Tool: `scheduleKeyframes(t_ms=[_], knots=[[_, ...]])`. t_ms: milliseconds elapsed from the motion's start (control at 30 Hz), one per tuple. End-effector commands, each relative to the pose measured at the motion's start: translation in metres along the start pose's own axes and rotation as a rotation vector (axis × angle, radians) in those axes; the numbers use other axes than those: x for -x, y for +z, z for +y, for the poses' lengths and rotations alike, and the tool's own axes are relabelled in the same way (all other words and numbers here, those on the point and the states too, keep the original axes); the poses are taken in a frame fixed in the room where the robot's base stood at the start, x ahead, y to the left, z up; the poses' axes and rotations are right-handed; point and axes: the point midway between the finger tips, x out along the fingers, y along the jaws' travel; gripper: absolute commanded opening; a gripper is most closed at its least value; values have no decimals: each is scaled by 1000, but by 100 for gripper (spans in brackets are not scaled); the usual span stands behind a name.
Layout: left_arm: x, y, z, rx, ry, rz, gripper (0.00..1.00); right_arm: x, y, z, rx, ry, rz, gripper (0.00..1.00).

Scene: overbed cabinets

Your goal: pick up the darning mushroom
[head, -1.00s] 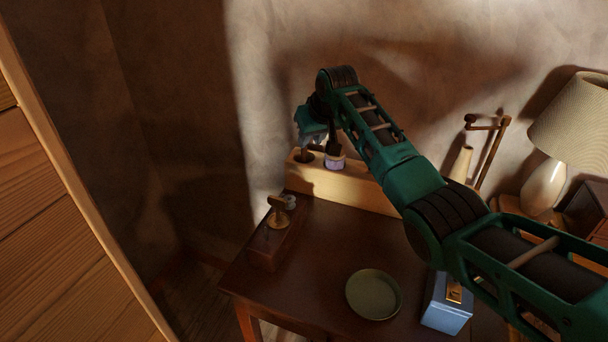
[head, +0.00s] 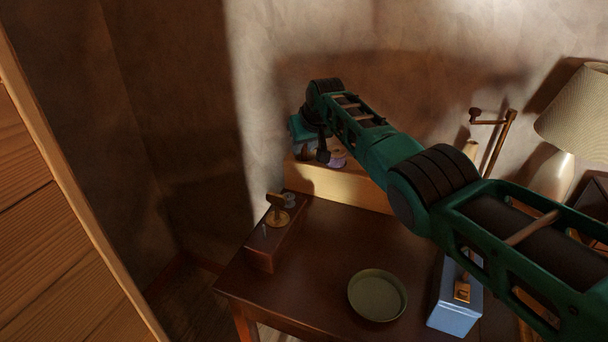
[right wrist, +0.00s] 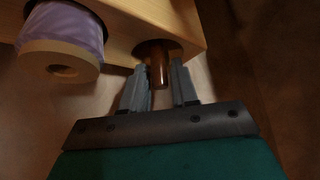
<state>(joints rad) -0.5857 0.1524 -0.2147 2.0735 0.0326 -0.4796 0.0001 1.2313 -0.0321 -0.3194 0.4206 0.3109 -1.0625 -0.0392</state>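A dark reddish-brown rounded stem (right wrist: 159,64) stands in a dark round hole in a pale wooden block (head: 350,188). It looks like the darning mushroom's handle, but only this part shows and I cannot see a cap. My right gripper (right wrist: 160,72) is open, with its two grey fingers on either side of the stem. The fingertips are close to it; I cannot tell whether they touch. In the head view my right gripper (head: 312,150) is at the left end of the block and covers the stem. My left gripper is not in view.
A lilac thread spool (right wrist: 62,36) sits on the block close beside my right gripper. A brown box with a brass piece (head: 277,218), a green round dish (head: 377,296) and a blue box (head: 455,305) are on the dark table (head: 320,245). A lamp (head: 575,110) stands at right.

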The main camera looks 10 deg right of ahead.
Motion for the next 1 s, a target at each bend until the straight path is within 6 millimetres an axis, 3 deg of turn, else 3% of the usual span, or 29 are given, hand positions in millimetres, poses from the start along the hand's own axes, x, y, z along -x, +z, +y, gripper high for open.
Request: scheduleKeyframes(t_ms=[200,500,1000], knots=[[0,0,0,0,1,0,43,0,0,0,0,-1,0,28],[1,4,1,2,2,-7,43,0,0,0,0,-1,-1,0],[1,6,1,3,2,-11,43,0,0,0,-1,-1,-1,0]])
